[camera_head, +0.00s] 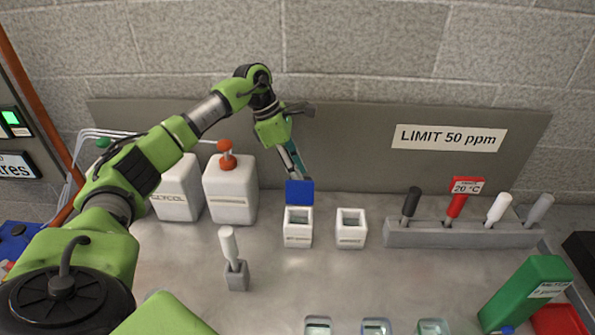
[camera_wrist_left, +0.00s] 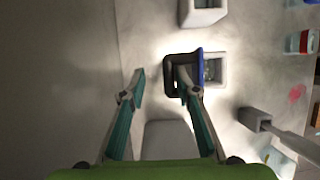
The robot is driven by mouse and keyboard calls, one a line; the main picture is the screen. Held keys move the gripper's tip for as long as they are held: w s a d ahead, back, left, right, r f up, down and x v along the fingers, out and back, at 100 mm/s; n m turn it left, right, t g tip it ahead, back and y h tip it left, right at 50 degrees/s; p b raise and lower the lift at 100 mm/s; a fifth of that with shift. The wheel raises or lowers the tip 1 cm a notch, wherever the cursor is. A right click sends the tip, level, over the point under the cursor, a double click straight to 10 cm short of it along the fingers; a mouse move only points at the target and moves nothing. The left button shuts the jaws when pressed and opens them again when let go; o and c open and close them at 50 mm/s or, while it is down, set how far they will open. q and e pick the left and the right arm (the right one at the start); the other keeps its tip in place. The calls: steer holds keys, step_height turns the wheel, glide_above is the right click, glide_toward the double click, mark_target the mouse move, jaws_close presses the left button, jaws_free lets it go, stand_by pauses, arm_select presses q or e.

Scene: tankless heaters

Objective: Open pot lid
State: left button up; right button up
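A small white square pot (camera_head: 298,240) stands on the grey worktop, with its top opening showing. Its blue lid (camera_head: 299,192) stands upright at the pot's back edge. In the left wrist view the lid (camera_wrist_left: 199,68) shows almost edge-on beside the pot's opening (camera_wrist_left: 213,69). My left gripper (camera_head: 297,166) is just behind and above the lid, fingers pointing down. In the left wrist view its fingers (camera_wrist_left: 162,84) are apart with nothing between them. The right fingertip is close to the lid's back; I cannot tell whether they touch. My right gripper is not in view.
A second white pot (camera_head: 351,240) stands open to the right. White jugs (camera_head: 230,195) stand left of the gripper, and a grey rack (camera_head: 460,236) with handled tools stands right. A grey holder (camera_head: 237,277) with a white-handled tool is in front. The wall panel (camera_head: 350,150) is close behind.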

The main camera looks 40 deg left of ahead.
arm_select(q)
steer(key=shift+s+a+f, duration=0.1)
steer(key=shift+s+f, duration=0.05)
steer(key=shift+f, duration=0.05)
stand_by(0.4)
steer(key=v, duration=1.2)
steer(key=shift+r, duration=0.1)
